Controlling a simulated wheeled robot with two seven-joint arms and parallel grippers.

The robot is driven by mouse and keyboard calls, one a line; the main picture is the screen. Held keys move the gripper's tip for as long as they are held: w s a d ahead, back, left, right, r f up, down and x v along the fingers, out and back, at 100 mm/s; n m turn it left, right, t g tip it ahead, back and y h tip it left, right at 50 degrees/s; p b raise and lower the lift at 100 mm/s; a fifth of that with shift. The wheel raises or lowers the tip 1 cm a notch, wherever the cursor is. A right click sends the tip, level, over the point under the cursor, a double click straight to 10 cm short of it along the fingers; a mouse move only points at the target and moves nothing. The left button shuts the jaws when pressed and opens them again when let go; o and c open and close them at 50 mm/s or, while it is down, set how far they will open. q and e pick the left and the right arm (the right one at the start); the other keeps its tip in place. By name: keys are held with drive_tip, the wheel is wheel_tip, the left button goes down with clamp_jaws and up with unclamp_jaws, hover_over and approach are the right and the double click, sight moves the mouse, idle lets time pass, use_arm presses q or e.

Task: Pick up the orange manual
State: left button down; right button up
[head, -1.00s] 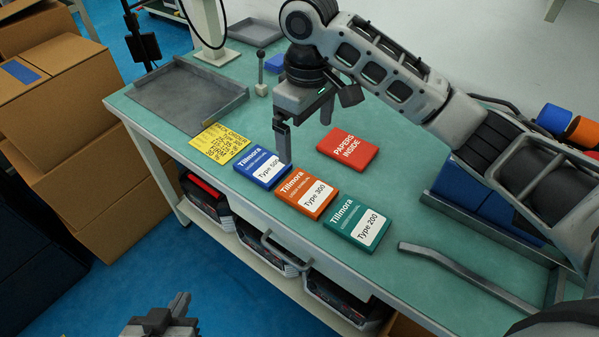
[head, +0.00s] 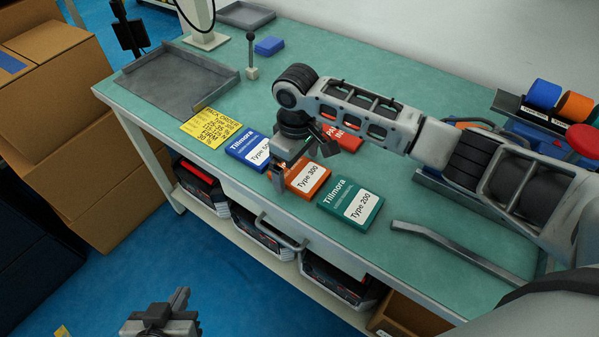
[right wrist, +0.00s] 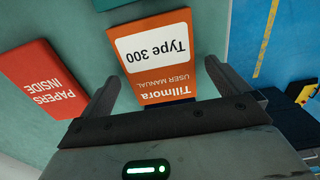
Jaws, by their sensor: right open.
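The orange manual (head: 309,178), labelled "Tillmora Type 300", lies flat on the green bench between the blue and teal manuals. It also shows in the right wrist view (right wrist: 160,82), partly between the two fingers. My right gripper (head: 283,172) is low over its left end, fingers apart and empty; in the right wrist view (right wrist: 160,85) one finger is on each side of the manual's near end. In the head view part of the manual is hidden by the gripper. My left gripper (head: 180,300) is at the bottom left, away from the bench; its jaws are unclear.
The blue manual (head: 246,148) is close on the left, the teal manual (head: 350,201) on the right. A red "Papers Inside" box (head: 350,142) lies behind, partly hidden by my arm. A yellow note (head: 210,128) and grey tray (head: 165,85) are further left.

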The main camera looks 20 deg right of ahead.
drive_tip(key=shift+f, duration=0.35)
drive_tip(key=c, duration=1.1)
drive_tip(key=shift+r, duration=0.1)
